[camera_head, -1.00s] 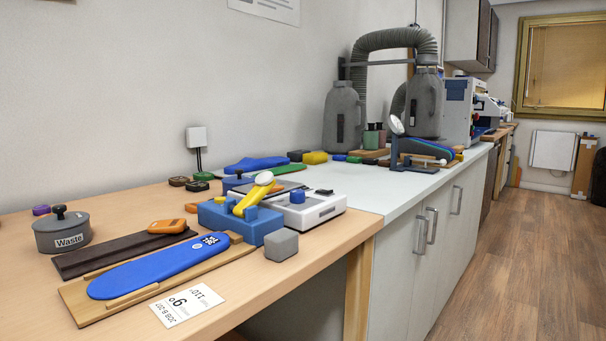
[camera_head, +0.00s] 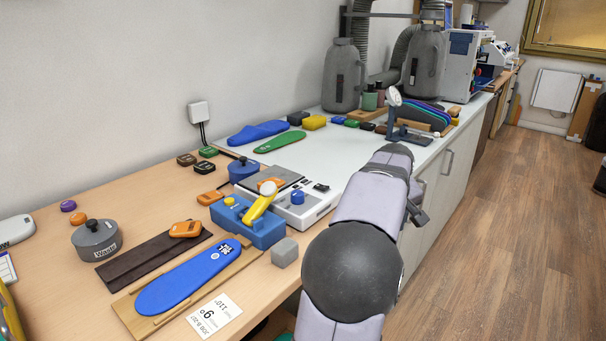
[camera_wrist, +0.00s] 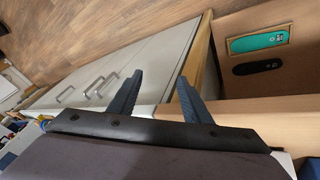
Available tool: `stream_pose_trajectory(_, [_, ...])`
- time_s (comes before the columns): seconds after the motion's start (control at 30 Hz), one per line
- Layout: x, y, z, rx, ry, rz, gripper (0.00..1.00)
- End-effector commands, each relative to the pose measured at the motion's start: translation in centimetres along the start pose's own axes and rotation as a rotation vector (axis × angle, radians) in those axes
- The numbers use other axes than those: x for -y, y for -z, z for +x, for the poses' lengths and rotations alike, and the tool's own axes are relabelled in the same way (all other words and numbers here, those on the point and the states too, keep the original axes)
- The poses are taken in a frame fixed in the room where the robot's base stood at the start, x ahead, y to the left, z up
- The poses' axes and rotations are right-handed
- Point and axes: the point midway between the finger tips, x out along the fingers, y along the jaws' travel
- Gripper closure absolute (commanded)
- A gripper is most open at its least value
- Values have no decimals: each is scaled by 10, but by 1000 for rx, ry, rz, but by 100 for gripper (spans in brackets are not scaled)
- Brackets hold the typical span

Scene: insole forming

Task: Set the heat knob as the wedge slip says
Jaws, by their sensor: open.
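The heat knob looks to be the blue knob (camera_head: 297,197) on the white control box (camera_head: 318,203) at the bench joint. The wedge slip (camera_head: 214,316) is a white card at the front edge of the wooden table. Its print is upside down to me; it appears to read wedge 6° and 110. In the wrist view my gripper (camera_wrist: 157,88) is open and empty, its two dark fingers apart, over the bench edge and cabinet fronts. The knob is not visible between the fingers. In the head view my arm stands right of the control box, and the fingers cannot be made out.
A blue press with a yellow lever (camera_head: 260,205) stands just left of the control box. A grey block (camera_head: 285,252) sits at the table edge. A blue insole (camera_head: 188,277) lies on a wooden board. The white counter behind the control box has clear room.

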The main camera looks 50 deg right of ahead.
Motion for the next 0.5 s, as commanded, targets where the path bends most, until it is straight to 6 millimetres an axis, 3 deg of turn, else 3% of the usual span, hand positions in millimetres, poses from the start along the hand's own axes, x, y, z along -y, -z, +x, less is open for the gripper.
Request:
stream_pose_trajectory(0.03, [-24, 18, -22, -28, 4, 32, 56])
stream_pose_trajectory(0.1, [-47, 37, -41, -70, 23, 62, 56])
stream_pose_trajectory(0.23, [-79, 73, -79, -157, 88, 60, 56])
stream_pose_trajectory(0.37, [-76, 96, -98, -219, 187, -23, 56])
stream_pose_trajectory(0.5, [-50, 112, -109, -277, 305, -148, 56])
